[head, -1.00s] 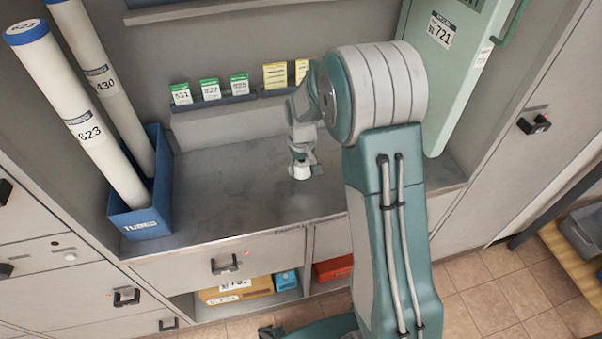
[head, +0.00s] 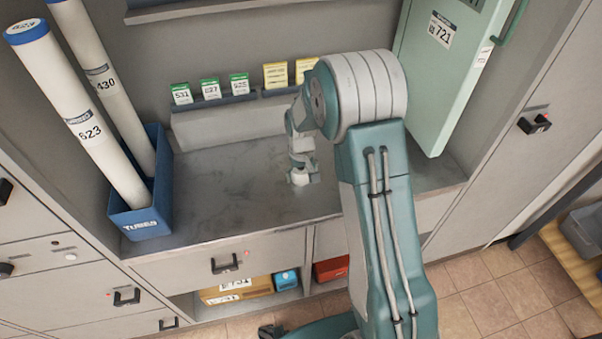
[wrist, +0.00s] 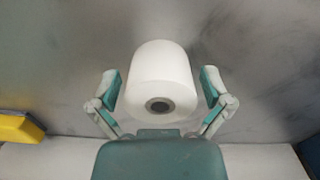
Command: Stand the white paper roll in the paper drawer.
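The white paper roll (wrist: 162,75) shows in the wrist view, with its dark core hole facing the camera. My gripper (wrist: 161,88) is open, one finger on each side of the roll, with a small gap on both sides. In the head view my gripper (head: 302,174) is low over the grey counter, and the roll is largely hidden by it. A closed drawer (head: 190,268) with a black handle is under the counter; no label tells whether it is the paper drawer.
A blue bin (head: 142,222) with tall tubes (head: 85,130) stands on the counter's left. Green and yellow cards (head: 238,84) sit on a back ledge. A pale green door (head: 445,75) stands at right. Boxes (head: 238,290) lie on the shelf below. The counter's left middle is clear.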

